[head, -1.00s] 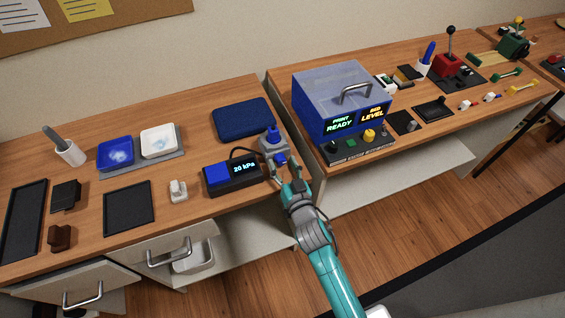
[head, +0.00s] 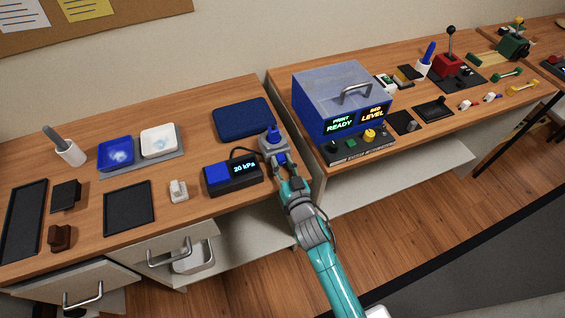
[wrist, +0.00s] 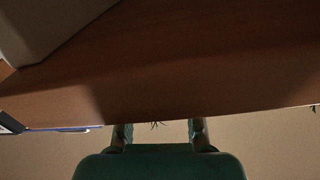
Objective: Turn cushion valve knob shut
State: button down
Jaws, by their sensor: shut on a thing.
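A grey valve block (head: 268,148) stands at the right end of the left desk, with a blue piece on top. A blue knob (head: 279,158) faces the front of the block. My gripper (head: 281,171) is at the block's front, its fingers closed on this knob. In the wrist view the fingers (wrist: 159,132) show apart, and the knob cannot be made out. A dark blue cushion (head: 242,119) lies behind the block.
A blue machine with a clear lid (head: 342,98) stands close on the right desk. A small white switch (head: 178,190) and a black tray (head: 129,209) lie left of the gauge. A drawer below stands partly open. A gap separates the desks.

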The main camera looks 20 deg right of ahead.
jog(key=shift+n, duration=2.7)
jog(key=c, duration=0.8)
grip_release()
jog(key=shift+s, duration=0.1)
jog(key=shift+s+a+f, duration=0.1)
jog(key=shift+s+a, duration=0.05)
jog(key=shift+s, duration=2.8)
jog(key=shift+s+a+f, duration=0.1)
jog(key=shift+s, duration=2.8)
jog(key=shift+r, duration=0.1)
